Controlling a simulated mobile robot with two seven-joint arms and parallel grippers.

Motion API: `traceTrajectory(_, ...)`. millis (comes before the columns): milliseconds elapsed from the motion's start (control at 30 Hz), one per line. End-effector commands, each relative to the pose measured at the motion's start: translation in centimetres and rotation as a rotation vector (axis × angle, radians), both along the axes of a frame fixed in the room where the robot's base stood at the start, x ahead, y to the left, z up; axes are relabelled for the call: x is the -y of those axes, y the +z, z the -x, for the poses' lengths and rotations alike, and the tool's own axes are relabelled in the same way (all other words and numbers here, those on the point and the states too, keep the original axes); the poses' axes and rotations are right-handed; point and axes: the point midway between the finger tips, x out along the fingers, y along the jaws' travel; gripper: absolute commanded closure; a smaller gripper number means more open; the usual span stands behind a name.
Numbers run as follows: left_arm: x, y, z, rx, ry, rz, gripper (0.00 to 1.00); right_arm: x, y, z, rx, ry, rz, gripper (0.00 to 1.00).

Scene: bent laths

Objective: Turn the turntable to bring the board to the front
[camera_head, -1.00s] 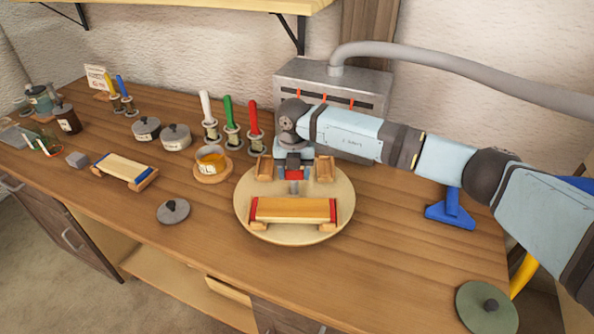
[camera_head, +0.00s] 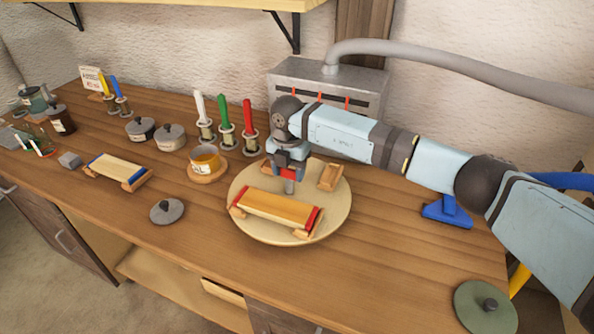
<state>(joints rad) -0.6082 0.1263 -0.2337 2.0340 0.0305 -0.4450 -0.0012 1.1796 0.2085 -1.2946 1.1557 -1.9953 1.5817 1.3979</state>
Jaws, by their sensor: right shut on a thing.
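The round pale wooden turntable (camera_head: 330,212) lies on the bench. A wooden board with red ends (camera_head: 277,208) rests on two supports on its front part, turned askew, its right end nearer the front edge. A wooden support block (camera_head: 330,177) stands at the turntable's back right; another at the back left is mostly hidden by my gripper. My right gripper (camera_head: 288,175) points down over the turntable's middle, shut on a short grey post (camera_head: 289,187) there. Its fingertips are partly hidden by the gripper body. My left gripper is not in view.
Left of the turntable stand a cup of amber liquid (camera_head: 205,160), a grey lid (camera_head: 167,211) and a blue-ended board on supports (camera_head: 118,170). Handled tools (camera_head: 226,125) and a metal box (camera_head: 345,85) stand behind.

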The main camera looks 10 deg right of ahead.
Motion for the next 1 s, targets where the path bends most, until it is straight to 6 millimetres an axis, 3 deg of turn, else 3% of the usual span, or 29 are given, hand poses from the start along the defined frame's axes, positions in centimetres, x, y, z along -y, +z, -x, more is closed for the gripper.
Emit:
traceTrajectory(533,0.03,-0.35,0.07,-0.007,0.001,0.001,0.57,-0.42,0.11,-0.11,0.002,-0.011,0.0,0.89)
traceTrajectory(567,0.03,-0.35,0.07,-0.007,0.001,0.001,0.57,-0.42,0.11,-0.11,0.002,-0.012,0.0,0.44)
traceTrajectory(667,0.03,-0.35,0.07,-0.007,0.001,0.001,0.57,-0.43,0.09,-0.1,0.001,-0.011,0.0,0.22)
traceTrajectory(1000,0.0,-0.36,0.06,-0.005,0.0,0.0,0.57,-0.44,0.39,-0.08,0.001,-0.009,0.0,0.21)
